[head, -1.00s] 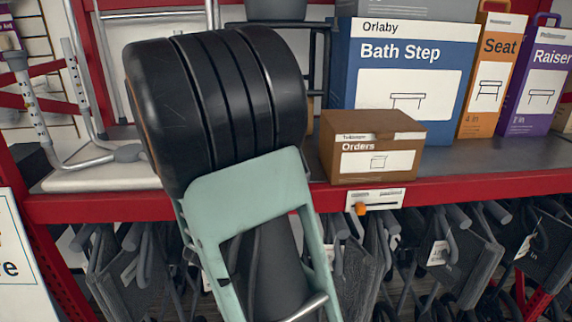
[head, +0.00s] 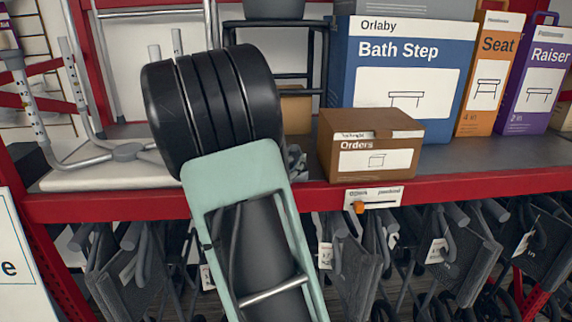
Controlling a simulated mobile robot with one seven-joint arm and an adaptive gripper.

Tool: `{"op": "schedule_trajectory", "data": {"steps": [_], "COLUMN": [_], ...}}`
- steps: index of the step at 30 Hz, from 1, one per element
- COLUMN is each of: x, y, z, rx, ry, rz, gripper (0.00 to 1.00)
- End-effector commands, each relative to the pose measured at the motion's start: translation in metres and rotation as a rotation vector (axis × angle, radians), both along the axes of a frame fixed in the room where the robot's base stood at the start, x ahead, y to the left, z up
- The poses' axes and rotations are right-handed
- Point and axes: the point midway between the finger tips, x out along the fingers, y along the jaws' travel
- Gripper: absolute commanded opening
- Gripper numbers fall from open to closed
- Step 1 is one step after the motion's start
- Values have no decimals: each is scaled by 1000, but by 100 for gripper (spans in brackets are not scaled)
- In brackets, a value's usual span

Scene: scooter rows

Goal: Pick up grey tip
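My arm rises in front of the shelf, and its black and pale green links cover part of the shelf's middle. My gripper cannot be made out; it is hidden behind the arm or out of view. A grey rubber end piece (head: 128,152) shows on the metal tube frame lying at the left of the shelf; I cannot tell whether this is the grey tip. A small grey shape (head: 297,162) shows just right of my arm, beside the brown box, mostly hidden and too unclear to name.
A brown Orders box (head: 370,145) stands at the shelf's front edge (head: 460,188). A blue Bath Step box (head: 400,80), an orange Seat box (head: 488,75) and a purple Raiser box (head: 535,85) stand behind it. Folded dark frames hang below. The shelf right of the Orders box is clear.

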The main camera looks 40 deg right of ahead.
Motion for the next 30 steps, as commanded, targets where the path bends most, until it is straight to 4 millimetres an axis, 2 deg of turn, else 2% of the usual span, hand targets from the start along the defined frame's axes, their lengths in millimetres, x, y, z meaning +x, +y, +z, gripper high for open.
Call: {"op": "schedule_trajectory", "data": {"steps": [1,10,20,23,27,30], "x": [0,0,0,0,0,-4], "y": [0,0,0,1,1,13], "z": [0,0,5,13,34,48], "rx": [0,0,0,0,-1,1], "ry": [0,0,-1,-2,-6,-5], "rz": [0,0,0,1,1,4], "gripper": [43,12,11,11,11,11]}}
